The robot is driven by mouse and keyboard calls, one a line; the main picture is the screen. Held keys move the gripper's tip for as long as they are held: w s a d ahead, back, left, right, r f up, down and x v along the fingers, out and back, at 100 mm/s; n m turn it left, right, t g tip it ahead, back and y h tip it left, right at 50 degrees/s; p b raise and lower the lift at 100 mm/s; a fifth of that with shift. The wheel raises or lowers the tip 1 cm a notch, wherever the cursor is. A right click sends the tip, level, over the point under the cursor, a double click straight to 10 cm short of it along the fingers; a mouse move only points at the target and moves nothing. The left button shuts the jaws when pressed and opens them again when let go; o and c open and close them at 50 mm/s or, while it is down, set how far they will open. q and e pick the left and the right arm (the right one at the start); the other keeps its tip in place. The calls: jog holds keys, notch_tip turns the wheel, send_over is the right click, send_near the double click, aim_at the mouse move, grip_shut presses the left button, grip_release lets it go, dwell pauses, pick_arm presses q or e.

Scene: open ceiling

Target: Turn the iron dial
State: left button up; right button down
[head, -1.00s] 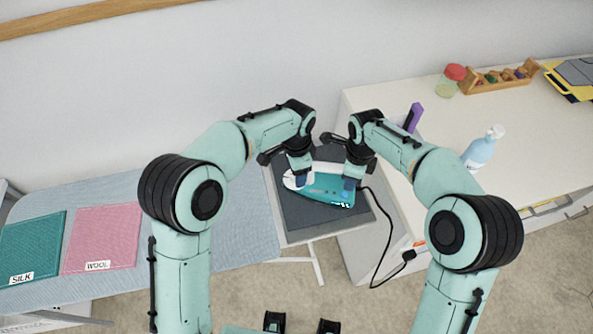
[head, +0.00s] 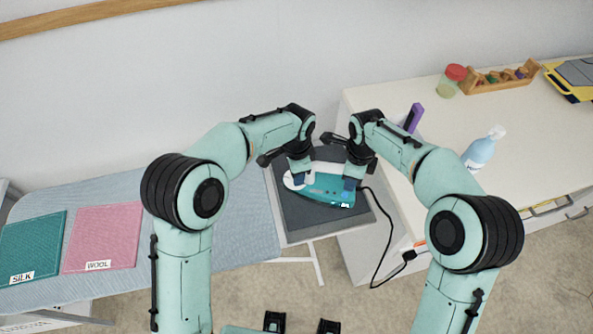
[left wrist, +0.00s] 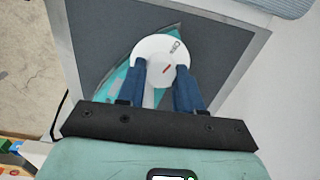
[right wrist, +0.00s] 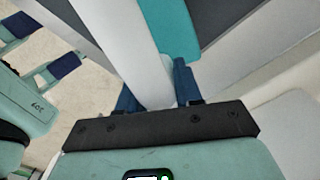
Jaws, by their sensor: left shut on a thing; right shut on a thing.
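The teal and white iron (head: 325,188) lies on a dark grey pad at the middle of the head view. Its round white dial (left wrist: 160,50) shows in the left wrist view, with a short red mark and small lettering that I cannot read. My left gripper (head: 299,180) is shut on the dial, one blue finger at each side (left wrist: 168,76). My right gripper (head: 352,187) is shut on the iron's rear end; in the right wrist view its fingers (right wrist: 155,88) sit either side of a white part of the iron.
The dark pad (head: 298,213) lies at the ironing board's right end. A black cord (head: 388,240) hangs from the iron's rear. Teal silk (head: 32,245) and pink wool (head: 102,237) cloths lie at left. A spray bottle (head: 480,152) and purple object (head: 413,117) stand on the white counter.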

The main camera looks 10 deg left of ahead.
pick_arm(q)
jog(key=m, duration=0.4)
jog(key=shift+m, duration=0.3)
jog(key=shift+s+m, duration=0.1)
jog(key=shift+m, duration=1.9)
jog(key=o, duration=1)
jog(key=shift+o, duration=0.2)
jog(key=shift+r, duration=0.15)
notch_tip(320, 180, up, 12)
